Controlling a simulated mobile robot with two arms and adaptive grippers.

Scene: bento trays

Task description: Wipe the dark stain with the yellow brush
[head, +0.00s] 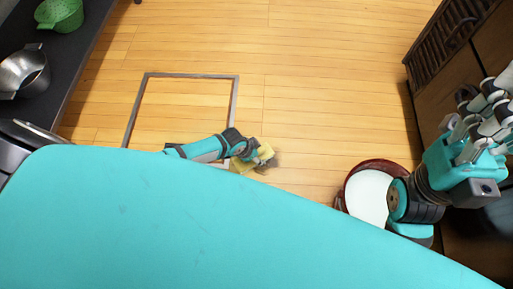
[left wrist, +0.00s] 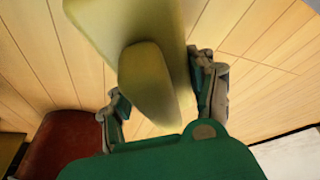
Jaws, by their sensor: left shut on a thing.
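The yellow brush (head: 266,152) is in my left gripper (head: 256,157), low over the wooden floor near the middle of the head view. In the left wrist view the brush (left wrist: 150,85) fills the space between the two fingers of the left gripper (left wrist: 160,108), which is shut on it. A dark stain (head: 271,164) shows on the floor just beside the brush; part of it may be hidden under the brush. My right gripper (head: 483,118) is at the right edge, high above the floor; its opening is unclear.
A round red-rimmed thing with a white top (head: 372,195) stands right of the stain. A grey square outline (head: 190,76) lies on the floor behind the left arm. A dark counter at left holds a metal pot (head: 24,72) and green colander (head: 60,14). A dark cabinet (head: 440,75) is at right.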

